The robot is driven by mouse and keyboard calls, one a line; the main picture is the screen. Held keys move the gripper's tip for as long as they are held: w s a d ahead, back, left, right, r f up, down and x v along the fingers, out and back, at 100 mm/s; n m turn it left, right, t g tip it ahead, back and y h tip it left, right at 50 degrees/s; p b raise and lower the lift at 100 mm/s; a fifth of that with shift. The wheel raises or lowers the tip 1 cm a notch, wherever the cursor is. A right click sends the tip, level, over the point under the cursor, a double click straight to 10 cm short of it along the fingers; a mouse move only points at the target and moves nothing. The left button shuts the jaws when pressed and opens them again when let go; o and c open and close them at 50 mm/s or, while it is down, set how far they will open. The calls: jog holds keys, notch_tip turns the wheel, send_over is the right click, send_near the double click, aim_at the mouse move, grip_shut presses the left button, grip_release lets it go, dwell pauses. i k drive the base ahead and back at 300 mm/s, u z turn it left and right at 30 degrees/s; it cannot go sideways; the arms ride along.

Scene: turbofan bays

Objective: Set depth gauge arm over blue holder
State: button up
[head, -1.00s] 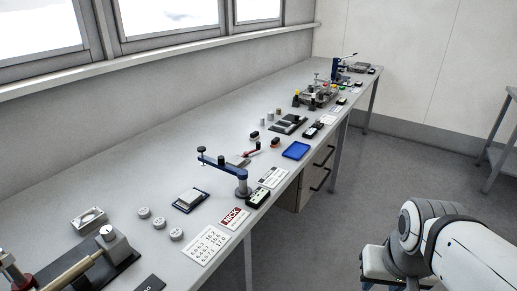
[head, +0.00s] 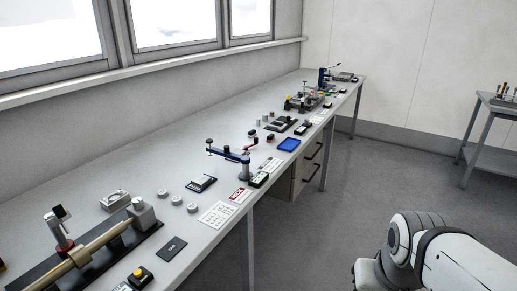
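A blue swing arm (head: 228,152), which looks like the depth gauge arm, is mounted on a grey post (head: 244,171) near the front edge of the long bench. Its free end, with a dark knob, points left towards the back of the bench. A flat dark-blue holder (head: 209,186) with a pale block on it lies in front and to the left of that end; the arm does not appear to be over it. My gripper is outside the view; only a white part of my arm shows at the bottom right.
The long grey bench (head: 130,173) runs from lower left to the far wall. A blue tray (head: 289,145) and a white button card (head: 218,214) lie on it. A clamp fixture (head: 90,250) fills the lower left. Open floor lies right; a side table (head: 500,104) stands beyond.

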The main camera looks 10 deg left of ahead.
aim_at(244, 160)
jog(key=u, duration=0.15)
jog(key=i, duration=0.9)
jog(key=z, duration=0.05)
